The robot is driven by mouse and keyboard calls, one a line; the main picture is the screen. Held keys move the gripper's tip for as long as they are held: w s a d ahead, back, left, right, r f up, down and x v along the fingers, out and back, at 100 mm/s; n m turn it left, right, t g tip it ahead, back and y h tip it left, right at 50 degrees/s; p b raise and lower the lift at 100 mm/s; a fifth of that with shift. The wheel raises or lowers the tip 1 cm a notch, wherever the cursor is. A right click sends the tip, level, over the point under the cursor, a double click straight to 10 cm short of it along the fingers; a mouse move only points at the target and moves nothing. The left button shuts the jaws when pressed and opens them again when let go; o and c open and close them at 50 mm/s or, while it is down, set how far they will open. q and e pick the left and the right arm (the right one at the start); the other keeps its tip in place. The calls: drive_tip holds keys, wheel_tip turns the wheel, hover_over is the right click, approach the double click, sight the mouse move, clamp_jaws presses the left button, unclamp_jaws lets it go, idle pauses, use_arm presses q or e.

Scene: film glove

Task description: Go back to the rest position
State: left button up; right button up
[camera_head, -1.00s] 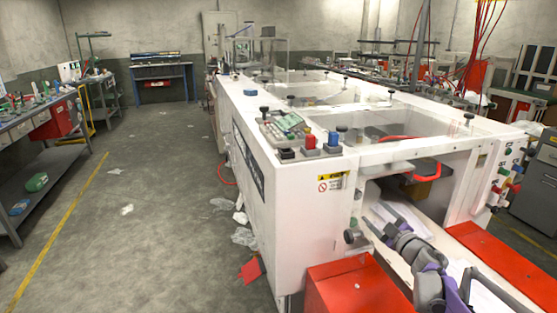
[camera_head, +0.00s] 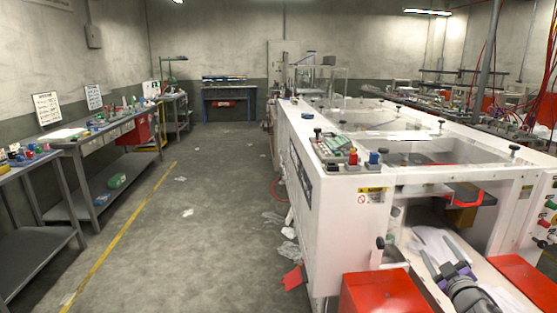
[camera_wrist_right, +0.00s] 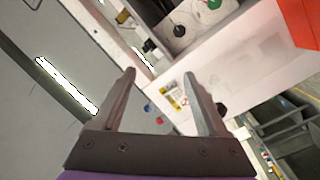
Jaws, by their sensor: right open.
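My right gripper (camera_head: 438,252) shows at the lower right of the head view, with grey fingers and a purple part behind them. It is over the white shelf in the front opening of the large white machine (camera_head: 335,240). In the right wrist view the two fingers of the right gripper (camera_wrist_right: 160,75) stand apart with nothing between them. White film-like sheets (camera_head: 435,238) lie on the shelf near the fingers; I cannot tell whether they touch. My left gripper is not in view.
Red boxes (camera_head: 385,295) and (camera_head: 522,275) flank the shelf opening. A red-handled part (camera_head: 475,203) sits above it inside the machine. Workbenches (camera_head: 100,140) line the left wall. The grey floor aisle (camera_head: 200,230) is mostly clear, with scraps beside the machine.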

drive_tip(key=s+a+r+m+g+h+p, duration=0.35)
drive_tip(key=s+a+m, duration=0.25)
drive_tip(key=s+a, duration=0.3)
use_arm(q)
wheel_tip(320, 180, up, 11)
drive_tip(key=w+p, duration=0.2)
drive_tip(key=p, duration=0.3)
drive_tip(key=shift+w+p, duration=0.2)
drive_tip(key=shift+p, duration=0.2)
use_arm(e)
drive_tip(key=s+a+f+g+y, duration=0.1)
drive_tip(key=s+a+f+g, duration=0.2)
drive_tip(key=s, duration=0.6)
drive_tip(key=s+a+f+m+g+y, duration=0.1)
drive_tip(key=s+a+f+g+y, duration=0.1)
drive_tip(key=s+a+f, duration=0.3)
drive_tip(key=s+a+f+g+y, duration=0.2)
drive_tip(key=s+a+f+g, duration=0.2)
drive_tip(key=s+a, duration=0.4)
drive_tip(key=s+f, duration=0.1)
drive_tip(key=s, duration=0.3)
drive_tip(key=shift+s+m, duration=0.35)
drive_tip(key=shift+m, duration=0.05)
drive_tip(key=shift+a, duration=0.1)
drive_tip(key=shift+c, duration=0.2)
